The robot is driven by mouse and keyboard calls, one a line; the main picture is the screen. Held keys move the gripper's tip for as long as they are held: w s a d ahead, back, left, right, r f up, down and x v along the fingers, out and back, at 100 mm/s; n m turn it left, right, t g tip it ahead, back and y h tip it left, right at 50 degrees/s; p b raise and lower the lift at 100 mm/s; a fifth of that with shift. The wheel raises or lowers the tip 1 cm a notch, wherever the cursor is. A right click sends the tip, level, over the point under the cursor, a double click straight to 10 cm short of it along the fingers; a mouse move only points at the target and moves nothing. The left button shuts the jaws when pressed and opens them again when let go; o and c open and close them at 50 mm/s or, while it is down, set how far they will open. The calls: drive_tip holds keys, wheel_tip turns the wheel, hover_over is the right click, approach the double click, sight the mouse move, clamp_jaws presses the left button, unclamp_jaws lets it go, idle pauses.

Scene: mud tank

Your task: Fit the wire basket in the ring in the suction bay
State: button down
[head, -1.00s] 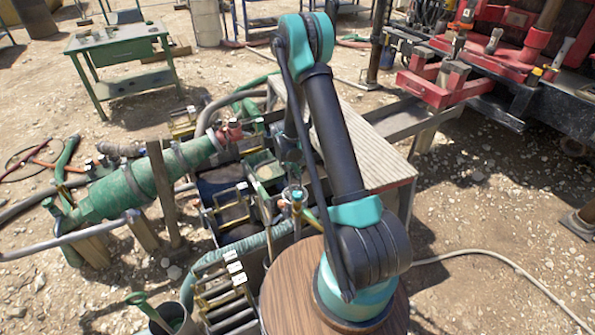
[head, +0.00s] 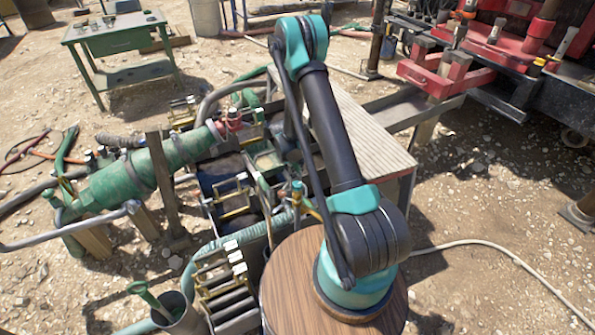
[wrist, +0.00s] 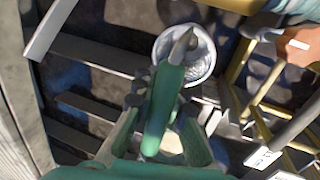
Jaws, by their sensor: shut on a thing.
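In the head view my arm hides the gripper and basket. I cannot make out the ring for certain. The open tank with its bays (head: 232,208) lies left of my arm.
Grey slats (wrist: 100,55) cross the left of the wrist view; yellow frames (wrist: 236,82) and an orange-ended pipe (wrist: 297,46) stand close on the right. In the head view a green pump body (head: 130,185), a bucket (head: 178,318) and a wooden board (head: 360,130) surround the tank.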

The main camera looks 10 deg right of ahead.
drive_tip(key=c, duration=1.5)
unclamp_jaws()
drive_tip(key=shift+r, duration=0.1)
drive_tip(key=v, duration=1.1)
drive_tip(key=shift+a+r, duration=0.1)
drive_tip(key=shift+r, duration=0.3)
